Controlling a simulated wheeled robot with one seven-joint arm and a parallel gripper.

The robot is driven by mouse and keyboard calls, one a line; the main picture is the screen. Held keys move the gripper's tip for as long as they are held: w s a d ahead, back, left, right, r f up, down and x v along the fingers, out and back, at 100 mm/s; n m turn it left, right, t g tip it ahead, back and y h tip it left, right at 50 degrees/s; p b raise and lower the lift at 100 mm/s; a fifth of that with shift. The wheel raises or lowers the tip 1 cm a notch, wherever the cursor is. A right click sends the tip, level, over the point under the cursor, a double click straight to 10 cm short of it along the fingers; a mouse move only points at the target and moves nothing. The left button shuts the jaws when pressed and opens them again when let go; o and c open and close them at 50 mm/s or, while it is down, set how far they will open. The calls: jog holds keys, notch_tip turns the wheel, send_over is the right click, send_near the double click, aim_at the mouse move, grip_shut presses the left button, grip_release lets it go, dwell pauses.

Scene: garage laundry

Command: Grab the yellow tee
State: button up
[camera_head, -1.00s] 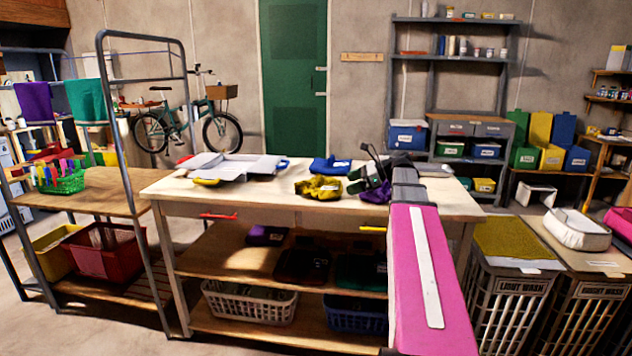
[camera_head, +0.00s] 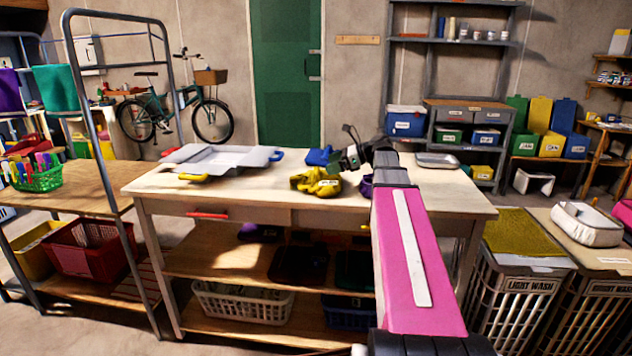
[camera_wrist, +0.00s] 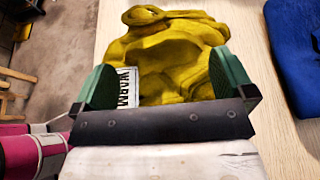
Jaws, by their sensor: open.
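The yellow tee (camera_head: 316,182) lies crumpled on the pale worktop of the folding table (camera_head: 260,205). In the wrist view the tee (camera_wrist: 170,50) fills the middle, with a white label reading WARM at its left. My gripper (camera_head: 350,157) is just behind and to the right of the tee in the head view. In the wrist view my gripper (camera_wrist: 165,75) is open, its green fingers on either side of the tee's near part. I cannot tell whether they touch it. No cloth is visibly clamped.
A blue cloth (camera_head: 319,156) lies behind the tee and a purple one (camera_head: 367,187) to its right, partly behind my arm. A grey folding board (camera_head: 215,160) lies on the left and a metal tray (camera_head: 437,160) on the right.

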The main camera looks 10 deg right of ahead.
aim_at(318, 169)
jog(key=x, duration=0.5)
jog(key=shift+s+f, duration=0.1)
jog(key=shift+f, duration=0.05)
jog(key=shift+c, duration=0.3)
jog(key=c, duration=1)
jog(key=shift+o, duration=0.2)
